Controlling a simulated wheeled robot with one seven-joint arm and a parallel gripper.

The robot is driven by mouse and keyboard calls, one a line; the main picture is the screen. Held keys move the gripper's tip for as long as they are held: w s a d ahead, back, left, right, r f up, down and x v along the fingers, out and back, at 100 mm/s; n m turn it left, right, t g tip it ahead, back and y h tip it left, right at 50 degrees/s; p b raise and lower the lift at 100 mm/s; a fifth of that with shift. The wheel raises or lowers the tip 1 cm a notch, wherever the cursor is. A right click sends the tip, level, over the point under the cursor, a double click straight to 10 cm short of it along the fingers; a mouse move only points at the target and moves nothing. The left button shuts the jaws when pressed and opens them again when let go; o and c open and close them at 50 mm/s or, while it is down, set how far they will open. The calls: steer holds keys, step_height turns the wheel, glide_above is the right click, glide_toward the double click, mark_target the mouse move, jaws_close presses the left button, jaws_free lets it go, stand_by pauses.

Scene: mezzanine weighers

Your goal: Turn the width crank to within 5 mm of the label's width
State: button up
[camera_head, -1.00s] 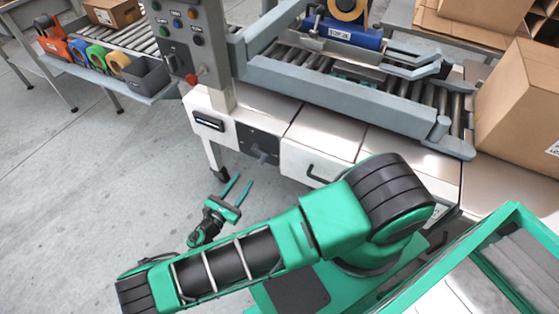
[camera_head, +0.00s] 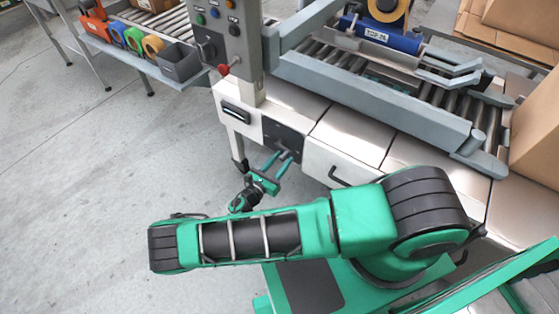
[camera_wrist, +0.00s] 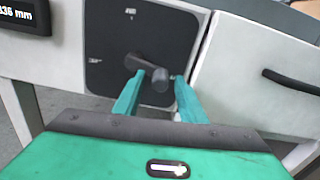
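The width crank is a dark handle with a round grip (camera_wrist: 155,85) on a black square plate (camera_wrist: 105,55) in the machine's white front. My gripper (camera_wrist: 160,76) is open, its two teal fingers on either side of the crank's grip, with gaps visible. In the head view my gripper (camera_head: 281,157) is at the same plate, and the crank is mostly hidden. A width display (camera_wrist: 22,15) reads "36 mm" at its end; its first digit is cut off or unclear. It also shows as a black window in the head view (camera_head: 237,113). No box label is readable.
A drawer handle (camera_wrist: 290,82) is right of the crank plate. Above are the roller conveyor with grey guide rails (camera_head: 370,100), a blue tape head (camera_head: 383,36) and a control post with a red knob (camera_head: 224,69). A cardboard box (camera_head: 537,130) stands at right. Floor at left is clear.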

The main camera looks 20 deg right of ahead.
steer(key=shift+w+d, duration=0.2)
jaws_close()
steer(key=shift+f+m, duration=0.2)
steer(key=shift+m, duration=0.3)
jaws_free()
steer(key=v, duration=1.1)
